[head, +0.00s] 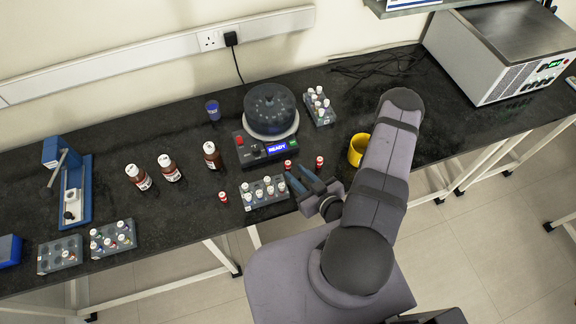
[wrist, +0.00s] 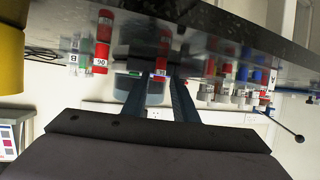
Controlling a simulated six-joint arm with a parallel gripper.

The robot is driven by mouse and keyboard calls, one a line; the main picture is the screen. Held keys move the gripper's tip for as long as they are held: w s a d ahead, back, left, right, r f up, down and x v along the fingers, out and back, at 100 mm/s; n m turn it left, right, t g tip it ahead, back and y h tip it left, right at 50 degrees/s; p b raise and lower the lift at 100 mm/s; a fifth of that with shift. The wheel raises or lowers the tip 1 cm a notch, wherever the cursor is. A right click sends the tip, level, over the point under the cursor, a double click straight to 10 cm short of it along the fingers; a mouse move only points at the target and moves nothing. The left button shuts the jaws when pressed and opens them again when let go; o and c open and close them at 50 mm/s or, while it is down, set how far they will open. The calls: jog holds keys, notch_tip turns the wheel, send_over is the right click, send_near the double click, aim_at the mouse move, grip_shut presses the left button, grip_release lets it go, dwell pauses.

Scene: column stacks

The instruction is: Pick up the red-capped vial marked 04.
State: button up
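My gripper (head: 294,175) is open, with its two blue fingers low over the bench; it also shows in the wrist view (wrist: 157,82). A small red vial (head: 288,165) stands just ahead of the fingertips. In the upside-down wrist view this vial (wrist: 161,66) appears between the fingers, with its label too small to read. A second red vial (head: 319,162) stands to the right in the head view. In the wrist view it (wrist: 102,55) is left of the fingers, and its inverted label seems to read 06. A third red-capped vial (head: 223,197) stands farther left; its number is unreadable.
A vial rack (head: 265,192) sits close left of my gripper. Behind the vials is a centrifuge (head: 270,110) with a READY display. A yellow cup (head: 358,150) stands right, near my arm. Brown bottles (head: 212,155) and another rack (head: 319,106) are farther off.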

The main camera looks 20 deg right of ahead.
aim_at(290, 167)
jog(key=shift+b+x, duration=0.5)
jog(key=shift+x, duration=1.5)
jog(key=shift+r, duration=0.1)
grip_shut()
